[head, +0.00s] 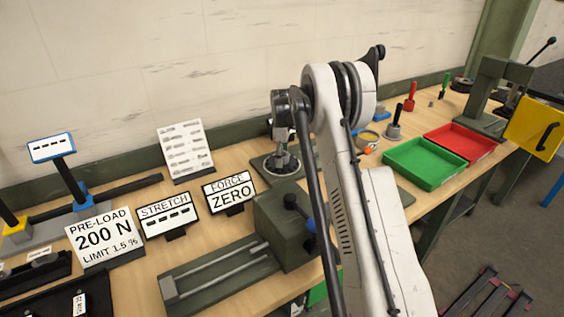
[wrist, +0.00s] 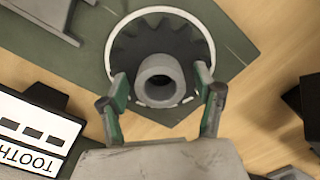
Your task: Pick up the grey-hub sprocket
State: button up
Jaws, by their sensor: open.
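The grey-hub sprocket (wrist: 158,45) is a dark toothed disc with a hollow grey hub (wrist: 160,80), seen from above in the wrist view. It lies inside a white ring marked on a green plate (wrist: 60,45). My gripper (wrist: 162,84) is open, with one green-padded finger on each side of the hub. The hub is between the fingers in the picture, with a visible gap on both sides; the height difference is hard to judge.
A tooth-label sign (wrist: 40,130) stands at left in the wrist view. In the head view, a green block fixture (head: 285,225) and the FORCE ZERO sign (head: 229,193) stand in front. Green (head: 425,182) and red (head: 461,157) trays are to the right.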

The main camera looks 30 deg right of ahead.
jog(key=shift+f, duration=0.15)
jog(key=shift+c, duration=0.5)
grip_shut()
jog(key=shift+r, duration=0.2)
